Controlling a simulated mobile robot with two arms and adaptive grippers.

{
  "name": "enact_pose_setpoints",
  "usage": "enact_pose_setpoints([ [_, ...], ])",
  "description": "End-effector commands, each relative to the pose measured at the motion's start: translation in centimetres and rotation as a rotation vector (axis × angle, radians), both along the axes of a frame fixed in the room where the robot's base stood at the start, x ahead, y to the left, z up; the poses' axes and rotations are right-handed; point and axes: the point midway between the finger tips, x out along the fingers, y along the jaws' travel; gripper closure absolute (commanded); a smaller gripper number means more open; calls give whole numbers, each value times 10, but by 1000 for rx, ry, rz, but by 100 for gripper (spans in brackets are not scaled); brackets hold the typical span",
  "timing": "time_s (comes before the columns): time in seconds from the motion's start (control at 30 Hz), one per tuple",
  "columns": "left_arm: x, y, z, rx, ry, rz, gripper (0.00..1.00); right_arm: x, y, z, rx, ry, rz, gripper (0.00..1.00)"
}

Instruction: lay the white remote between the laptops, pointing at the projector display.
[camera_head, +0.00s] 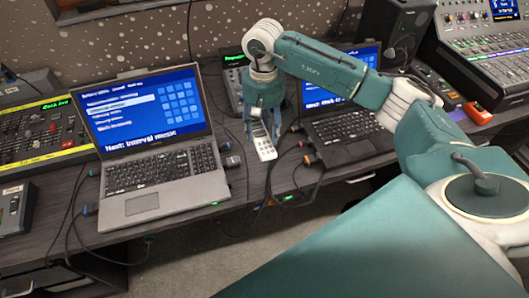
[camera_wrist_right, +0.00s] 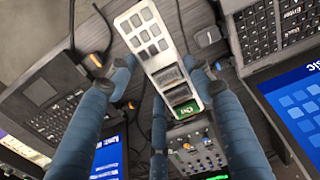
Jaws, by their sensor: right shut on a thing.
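The white remote (camera_head: 265,147) is in the gap between the left laptop (camera_head: 157,150) and the right laptop (camera_head: 345,128). My right gripper (camera_head: 264,118) points down and is shut on it. In the right wrist view the remote (camera_wrist_right: 148,32) lies lengthwise between the fingers of my right gripper (camera_wrist_right: 158,78), keys showing. I cannot tell whether it touches the desk. Behind the gap stands a box with a green-lit display (camera_head: 235,57), partly behind my arm; I cannot tell whether this is the projector display. My arm covers part of the right laptop's screen. My left gripper is not in view.
Cables and plugs (camera_head: 308,160) crowd the desk around the gap, close to both laptops. A lighting desk with faders (camera_head: 40,130) stands at left. A speaker (camera_head: 393,28), a mixer (camera_head: 490,45) and a red-orange object (camera_head: 477,112) are at right.

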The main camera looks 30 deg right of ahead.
Motion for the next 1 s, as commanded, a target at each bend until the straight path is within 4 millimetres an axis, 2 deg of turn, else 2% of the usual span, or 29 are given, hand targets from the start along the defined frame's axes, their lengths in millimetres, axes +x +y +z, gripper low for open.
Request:
enact_pose_setpoints([
  [0.1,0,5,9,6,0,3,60,-2,1,-31,1,7,0,79],
  [0.3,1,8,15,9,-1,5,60,-1,1,-67,1,1,-1,79],
  [0.53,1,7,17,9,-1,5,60,0,1,-84,1,1,0,79],
  [0.77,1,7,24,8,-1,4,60,-1,1,-116,1,1,0,79],
  [1.0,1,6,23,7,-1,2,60,0,0,-118,0,-1,1,79],
])
